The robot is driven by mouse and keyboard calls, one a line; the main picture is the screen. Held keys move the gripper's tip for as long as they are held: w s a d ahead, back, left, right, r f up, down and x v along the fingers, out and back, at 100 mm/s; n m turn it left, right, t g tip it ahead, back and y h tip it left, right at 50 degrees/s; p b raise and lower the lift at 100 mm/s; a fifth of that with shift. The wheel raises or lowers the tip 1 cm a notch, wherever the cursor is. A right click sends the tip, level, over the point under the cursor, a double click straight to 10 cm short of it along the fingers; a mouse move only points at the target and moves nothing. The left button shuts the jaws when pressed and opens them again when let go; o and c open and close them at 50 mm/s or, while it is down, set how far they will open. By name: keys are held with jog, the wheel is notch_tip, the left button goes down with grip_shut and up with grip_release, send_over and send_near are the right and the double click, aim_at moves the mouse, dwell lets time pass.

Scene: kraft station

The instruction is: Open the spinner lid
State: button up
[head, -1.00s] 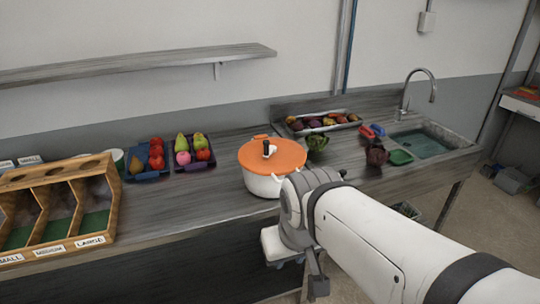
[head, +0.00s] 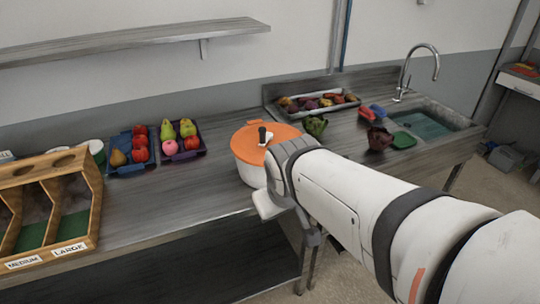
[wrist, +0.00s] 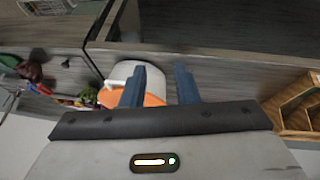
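The spinner (head: 246,173) is a white pot with an orange lid (head: 262,138) on top, standing on the counter near its front edge. A dark upright knob (head: 262,134) rises from the lid. My arm covers the spinner's right front in the head view. The white pot (wrist: 150,72) and part of the orange lid (wrist: 152,99) show behind the left finger. My fingertips are hidden in the head view. I cannot tell how far they are from the spinner.
Fruit trays (head: 131,168) stand to the left, and a wooden sorting box (head: 80,215) is farther left. A produce tray (head: 325,111), a green vegetable (head: 315,126) and the sink (head: 425,125) lie to the right.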

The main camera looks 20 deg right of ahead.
jog(key=w+d+f+n+t+h+b, duration=0.1)
jog(key=w+d+f+n+t+b, duration=0.25)
jog(key=w+d+n+b, duration=0.2)
jog(key=w+d+f+n+t+h+b, duration=0.1)
jog(key=w+d+f+n+t+b, duration=0.3)
jog(key=w+d, duration=0.3)
jog(key=w+f+n+t+y+b, duration=0.1)
jog(key=w+n, duration=0.1)
jog(key=w, duration=0.1)
jog(key=w+f+n+t+y+b, duration=0.1)
jog(key=w+n+b, duration=0.1)
jog(key=w+n, duration=0.1)
jog(key=w+f+n+t+y+b, duration=0.1)
jog(key=w+f+n+y+b, duration=0.1)
jog(key=w, duration=0.1)
jog(key=shift+w+d+f+n, duration=0.1)
jog(key=shift+w+d+n, duration=0.15)
jog(key=shift+w, duration=0.1)
grip_shut()
